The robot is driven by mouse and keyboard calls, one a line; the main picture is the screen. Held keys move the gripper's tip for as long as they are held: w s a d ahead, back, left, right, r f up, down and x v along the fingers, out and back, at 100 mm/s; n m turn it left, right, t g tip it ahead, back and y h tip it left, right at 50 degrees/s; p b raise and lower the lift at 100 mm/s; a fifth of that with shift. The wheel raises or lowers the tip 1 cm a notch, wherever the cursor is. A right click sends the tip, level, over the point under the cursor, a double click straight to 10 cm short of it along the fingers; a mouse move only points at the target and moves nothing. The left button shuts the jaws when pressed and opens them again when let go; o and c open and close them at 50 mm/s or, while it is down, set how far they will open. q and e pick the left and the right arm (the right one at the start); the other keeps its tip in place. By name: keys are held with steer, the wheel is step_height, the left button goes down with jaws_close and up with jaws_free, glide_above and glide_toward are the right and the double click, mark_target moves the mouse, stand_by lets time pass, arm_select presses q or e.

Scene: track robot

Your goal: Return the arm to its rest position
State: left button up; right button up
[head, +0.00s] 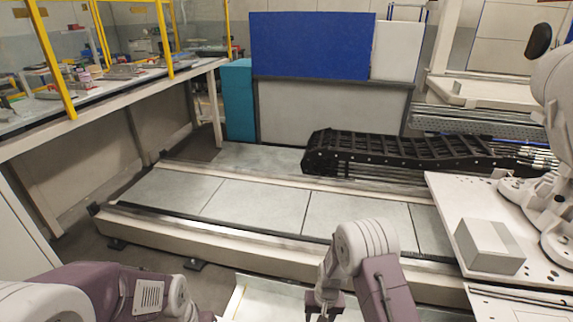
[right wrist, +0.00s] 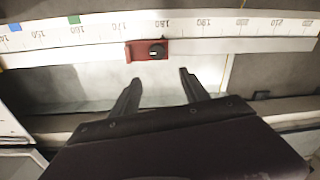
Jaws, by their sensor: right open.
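My right gripper (head: 325,303) points down at the bottom middle of the head view, at the near side of the track. In the right wrist view my right gripper (right wrist: 160,84) has its two dark fingers spread with nothing between them. A red slider with a black knob (right wrist: 147,50) sits on a white numbered scale (right wrist: 215,22), just beyond the fingertips and apart from them. My left arm comes in at the bottom left of the head view; its gripper is out of frame.
A long track bed (head: 255,200) crosses the floor, with a black cable chain (head: 400,152) on its far side. A grey box (head: 490,246) sits on a white plate (head: 445,190) at right. A workbench (head: 100,105) with yellow posts stands at left.

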step_height(320, 180, up, 15)
steer(key=w+d+t, duration=0.2)
steer(key=w+t, duration=0.1)
steer(key=s+d+r+g, duration=0.1)
steer(key=s+r, duration=0.1)
steer(key=s, duration=0.6)
steer(key=s+d+r+g, duration=0.1)
steer(key=s+d+r, duration=0.15)
steer(key=s, duration=0.55)
step_height(320, 180, up, 17)
steer(key=s+p, duration=0.1)
steer(key=p, duration=1.6)
steer(key=shift+s+a+n, duration=0.25)
steer(key=shift+n, duration=0.15)
